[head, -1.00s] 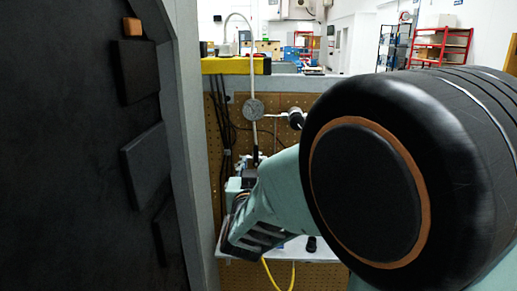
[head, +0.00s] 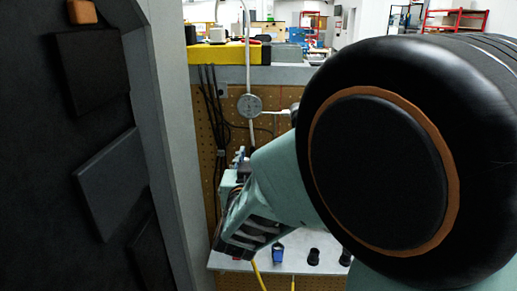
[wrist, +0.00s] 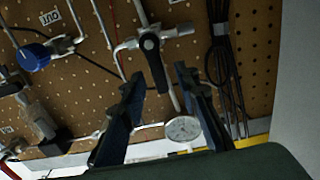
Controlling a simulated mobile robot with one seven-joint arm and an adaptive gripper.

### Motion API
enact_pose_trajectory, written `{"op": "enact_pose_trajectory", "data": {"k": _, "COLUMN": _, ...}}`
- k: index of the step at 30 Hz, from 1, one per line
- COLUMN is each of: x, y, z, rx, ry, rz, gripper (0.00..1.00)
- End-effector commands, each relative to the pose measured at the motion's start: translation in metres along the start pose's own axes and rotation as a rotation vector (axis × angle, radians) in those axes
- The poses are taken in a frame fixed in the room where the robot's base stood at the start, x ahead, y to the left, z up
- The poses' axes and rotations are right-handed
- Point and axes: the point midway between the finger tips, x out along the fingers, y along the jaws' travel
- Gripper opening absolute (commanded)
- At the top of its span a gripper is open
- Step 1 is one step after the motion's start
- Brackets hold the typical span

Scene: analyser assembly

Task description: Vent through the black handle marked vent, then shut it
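In the wrist view a black lever handle (wrist: 153,62) sits on a metal valve with pipes running off it. Its free end points down in that picture, between and just beyond my fingertips. No vent marking is readable on it. My gripper (wrist: 160,76) is open, with one dark finger on each side of the handle's line. I see no clear contact. In the head view my arm covers the area around the handle, so the handle does not show there.
A round gauge (head: 249,105) hangs on the pegboard and also shows close to the fingers in the wrist view (wrist: 184,128). A blue knob (wrist: 33,57) is near an OUT label (wrist: 50,17). Black cables (wrist: 219,62) run at the right. A dark panel (head: 80,170) stands close at left.

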Motion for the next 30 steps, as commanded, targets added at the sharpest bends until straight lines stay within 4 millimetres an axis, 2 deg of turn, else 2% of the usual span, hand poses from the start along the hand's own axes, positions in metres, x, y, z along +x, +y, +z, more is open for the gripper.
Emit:
{"op": "enact_pose_trajectory", "data": {"k": 10, "x": -0.0008, "y": -0.0003, "z": 0.0001, "rx": 0.000, "ry": 0.000, "rz": 0.000, "gripper": 0.29}}
{"op": "enact_pose_trajectory", "data": {"k": 18, "x": -0.0007, "y": -0.0002, "z": 0.0000, "rx": 0.000, "ry": 0.000, "rz": 0.000, "gripper": 0.00}}
{"op": "enact_pose_trajectory", "data": {"k": 30, "x": -0.0006, "y": -0.0018, "z": -0.0007, "rx": -0.032, "ry": 0.000, "rz": 0.000, "gripper": 0.00}}
